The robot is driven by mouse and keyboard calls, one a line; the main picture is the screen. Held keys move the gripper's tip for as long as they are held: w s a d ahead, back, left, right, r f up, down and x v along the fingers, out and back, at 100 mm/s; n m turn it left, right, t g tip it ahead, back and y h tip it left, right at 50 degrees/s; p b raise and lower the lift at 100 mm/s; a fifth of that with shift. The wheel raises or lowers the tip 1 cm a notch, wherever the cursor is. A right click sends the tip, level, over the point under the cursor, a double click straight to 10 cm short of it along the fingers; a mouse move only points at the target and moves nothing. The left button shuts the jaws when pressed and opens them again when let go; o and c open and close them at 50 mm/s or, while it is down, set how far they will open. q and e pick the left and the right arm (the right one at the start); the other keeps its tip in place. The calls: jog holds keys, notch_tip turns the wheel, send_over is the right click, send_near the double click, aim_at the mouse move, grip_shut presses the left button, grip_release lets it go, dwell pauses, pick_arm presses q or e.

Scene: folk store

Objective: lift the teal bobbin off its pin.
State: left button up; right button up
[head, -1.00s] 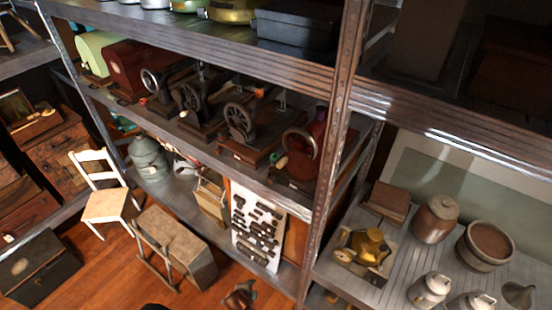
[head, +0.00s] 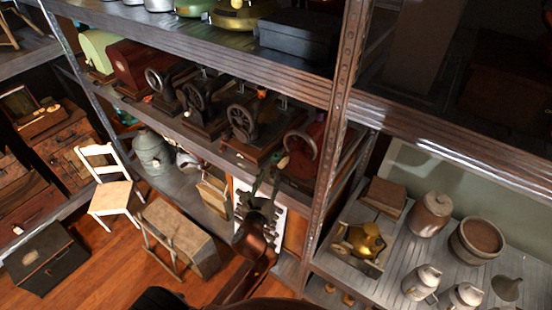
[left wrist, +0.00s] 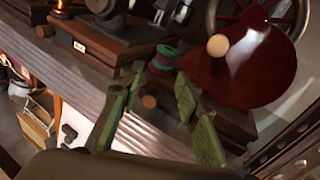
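The teal bobbin (left wrist: 166,58) stands on the wooden base of the dark red machine in the left wrist view, with a purple band near its bottom. The pin is hard to make out. It is very small in the head view (head: 281,162). My left gripper (head: 267,178) is in front of the shelf edge in the head view. In the left wrist view its two green fingers (left wrist: 160,78) are apart, with nothing between them. The bobbin is just beyond the fingertips, and I see no contact. My right gripper is not in view.
The dark red machine (left wrist: 245,70) with its wheel stands close right of the bobbin. Another machine's wooden base (left wrist: 95,42) is to the left. The metal shelf edge (left wrist: 75,80) runs below the bases. A rusty upright post (head: 332,150) stands right of my gripper.

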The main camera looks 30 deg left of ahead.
aim_at(275, 160)
pick_arm(q)
jog(key=shift+m+t, duration=0.3)
jog(key=shift+m, duration=0.3)
jog(key=x, duration=0.2)
jog(key=r+p+x, duration=0.1)
jog(key=x, duration=0.5)
jog(key=shift+w+d+r+p, duration=0.15)
jog(key=shift+w+d+p, duration=0.05)
jog(key=shift+d+p, duration=0.1)
jog(key=shift+s, duration=0.1)
jog(key=shift+c, duration=0.6)
jog(key=c, duration=0.7)
